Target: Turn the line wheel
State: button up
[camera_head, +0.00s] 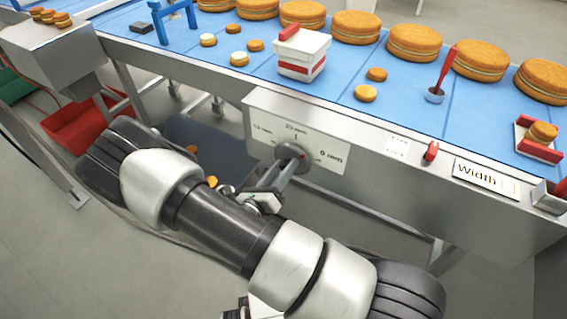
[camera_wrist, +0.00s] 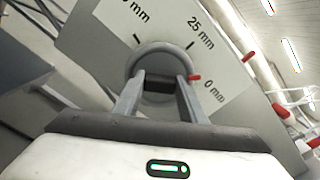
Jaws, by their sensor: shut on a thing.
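The line wheel (camera_head: 291,151) is a small grey round wheel on the white scale plate (camera_head: 325,153) on the conveyor's front side. In the wrist view, the wheel (camera_wrist: 160,50) shows as a grey ring with a dark middle. A red pointer (camera_wrist: 195,77) stands out from its right side, towards a label ending in "0 mm", past the "25 mm" mark. My gripper (camera_head: 285,164) reaches up to the wheel from below. In the wrist view, my gripper's fingers (camera_wrist: 160,84) are shut on the wheel; their exact contact is partly hidden.
Above the plate, the blue belt (camera_head: 340,98) carries large filled rounds (camera_head: 414,42), small rounds and a white-and-red box (camera_head: 302,54). A red knob (camera_head: 431,151) and a "Width" label (camera_head: 486,178) lie right. A red crate (camera_head: 85,132) stands left below.

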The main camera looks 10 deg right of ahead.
jog(key=n+p, duration=0.1)
jog(key=n, duration=0.2)
jog(key=shift+a+n+p, duration=0.1)
jog(key=shift+n+p, duration=0.25)
jog(key=shift+n, duration=0.05)
jog(key=shift+f+n+p, duration=0.2)
jog(key=shift+n+p, duration=0.4)
jog(key=shift+n, duration=1.3)
jog(key=o, duration=1.1)
jog(key=shift+c, duration=0.2)
jog(key=v, duration=1.7)
jog(key=shift+s+p, duration=0.15)
jog(key=shift+p, duration=0.15)
jog(key=shift+a, duration=0.15)
